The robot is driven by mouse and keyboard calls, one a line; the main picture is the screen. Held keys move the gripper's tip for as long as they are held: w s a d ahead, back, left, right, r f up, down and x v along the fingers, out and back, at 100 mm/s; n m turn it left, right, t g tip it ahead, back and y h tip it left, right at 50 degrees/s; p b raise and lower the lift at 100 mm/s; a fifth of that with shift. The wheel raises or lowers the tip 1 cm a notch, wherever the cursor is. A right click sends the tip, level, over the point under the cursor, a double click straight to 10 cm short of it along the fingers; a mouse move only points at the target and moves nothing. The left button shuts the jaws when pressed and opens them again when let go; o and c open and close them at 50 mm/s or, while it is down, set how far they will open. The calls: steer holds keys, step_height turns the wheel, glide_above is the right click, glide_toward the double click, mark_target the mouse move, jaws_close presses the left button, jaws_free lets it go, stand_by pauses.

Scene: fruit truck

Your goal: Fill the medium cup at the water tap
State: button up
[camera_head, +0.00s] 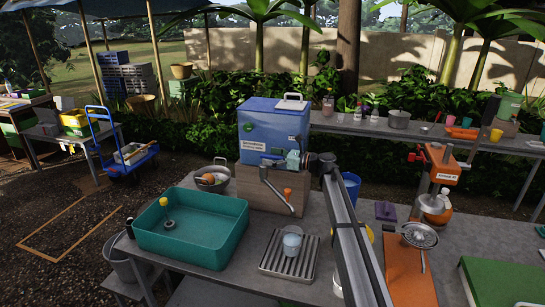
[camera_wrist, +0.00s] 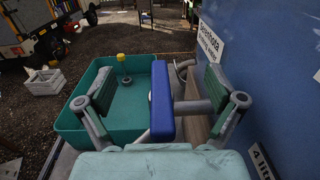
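A pale blue cup (camera_head: 292,243) stands upright on a metal drip grate (camera_head: 268,262) in the head view. I cannot tell whether it holds water. The tap's bent grey spout (camera_head: 275,193) comes down just above the cup, with the blue water container (camera_head: 262,130) behind it. In the wrist view a blue lever (camera_wrist: 161,102) on grey piping stands between my fingers. My gripper (camera_wrist: 162,92) is open, one finger on each side of the lever, with gaps visible. In the head view my gripper (camera_head: 294,160) is in front of the container, near its lower right side.
A teal basin (camera_head: 190,240) fills the table's left side, with a metal pot (camera_head: 213,178) behind it. An orange board (camera_head: 408,268) and an orange press (camera_head: 440,170) are on the right. My arm crosses the space right of the grate. A blue cart (camera_head: 130,160) stands beyond.

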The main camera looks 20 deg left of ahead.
steer(key=shift+d, duration=0.2)
steer(key=d+p, duration=0.1)
steer(key=d, duration=0.5)
steer(key=shift+w+d, duration=0.15)
steer(key=shift+d, duration=0.2)
steer(key=shift+f, duration=0.1)
stand_by(0.3)
